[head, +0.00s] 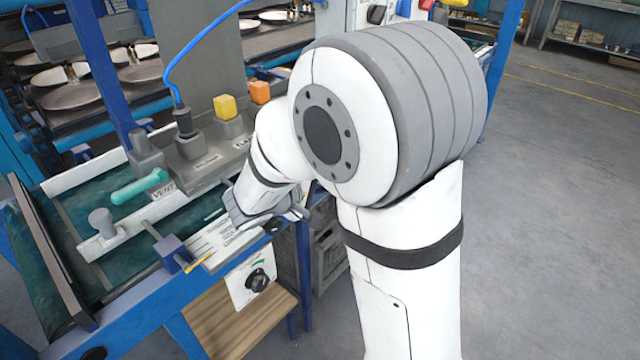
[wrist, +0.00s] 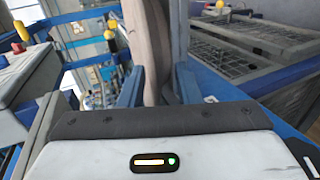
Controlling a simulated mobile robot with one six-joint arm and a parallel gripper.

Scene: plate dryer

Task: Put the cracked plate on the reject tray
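My gripper (head: 268,215) is low over the front edge of the blue-framed bench, beside a pale lined plate-like panel; my arm hides part of it. In the wrist view my gripper (wrist: 158,92) has its two blue-grey fingers apart. A beige upright strip (wrist: 148,40) shows between and beyond the fingers; I cannot tell what it is, and no grip on it is clear. Several round plates (head: 72,96) lie on the dryer racks at the upper left. I cannot make out a crack in any of them, and cannot identify the reject tray.
A teal handle (head: 139,187) and yellow (head: 225,107) and orange (head: 260,92) knobs stand on the bench. A dial panel (head: 256,283) and wooden shelf (head: 236,318) are below the front edge. Wire-sided racks (wrist: 245,45) are at right in the wrist view. Floor at right is clear.

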